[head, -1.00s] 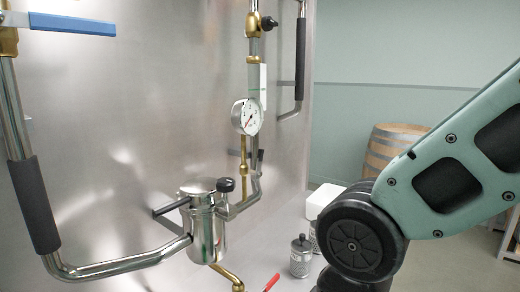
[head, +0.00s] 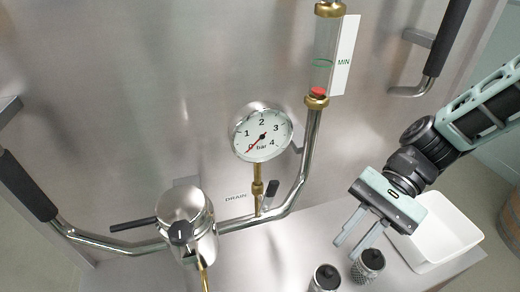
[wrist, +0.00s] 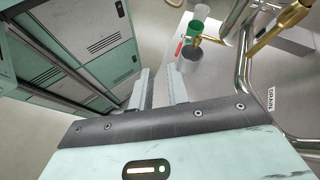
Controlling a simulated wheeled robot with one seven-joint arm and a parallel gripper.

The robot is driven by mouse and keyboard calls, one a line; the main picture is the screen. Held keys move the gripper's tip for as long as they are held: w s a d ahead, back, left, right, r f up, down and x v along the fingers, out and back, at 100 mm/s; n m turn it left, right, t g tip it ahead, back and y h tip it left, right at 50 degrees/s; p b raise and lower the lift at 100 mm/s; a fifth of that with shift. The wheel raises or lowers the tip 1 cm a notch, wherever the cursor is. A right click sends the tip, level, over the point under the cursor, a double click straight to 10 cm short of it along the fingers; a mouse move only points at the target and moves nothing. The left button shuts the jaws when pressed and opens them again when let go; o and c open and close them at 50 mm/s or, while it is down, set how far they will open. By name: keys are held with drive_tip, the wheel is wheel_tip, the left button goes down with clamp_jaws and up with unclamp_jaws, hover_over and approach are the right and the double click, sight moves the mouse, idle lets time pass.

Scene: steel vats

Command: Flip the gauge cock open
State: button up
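The pressure gauge (head: 262,132) faces me in the head view, its red needle near 0. A brass stem (head: 257,185) joins it to the bent steel pipe below. A small dark lever (head: 270,194) stands nearly upright close beside the stem, and looks like the gauge cock's handle. My gripper (head: 347,247) is to the right of and below the lever, apart from it, with its two fingers spread and nothing between them. In the wrist view my gripper (wrist: 160,85) also shows its fingers apart. I cannot make out the gauge or dark lever there.
A sight glass (head: 325,55) rises from the pipe. Green and grey cups (wrist: 191,60) show in the wrist view.

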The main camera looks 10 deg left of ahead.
sight(277, 188)
drive_tip(key=w+r+m+y+p, duration=0.5)
drive_tip(key=w+r+m+y, duration=0.2)
drive_tip(key=w+r+y, duration=0.1)
drive_tip(key=p+x, duration=0.2)
drive_tip(key=x, duration=0.3)
drive_tip(key=p+x, duration=0.2)
drive_tip(key=x, duration=0.4)
drive_tip(key=p+x, duration=0.3)
drive_tip(key=x, duration=0.2)
drive_tip(key=shift+w+a+f, duration=0.15)
drive_tip(key=shift+a+f, duration=0.05)
drive_tip(key=shift+a, duration=0.2)
drive_tip(key=shift+s+a+f, duration=0.15)
drive_tip(key=shift+s+a, duration=0.15)
drive_tip(key=shift+a, duration=0.15)
clamp_jaws()
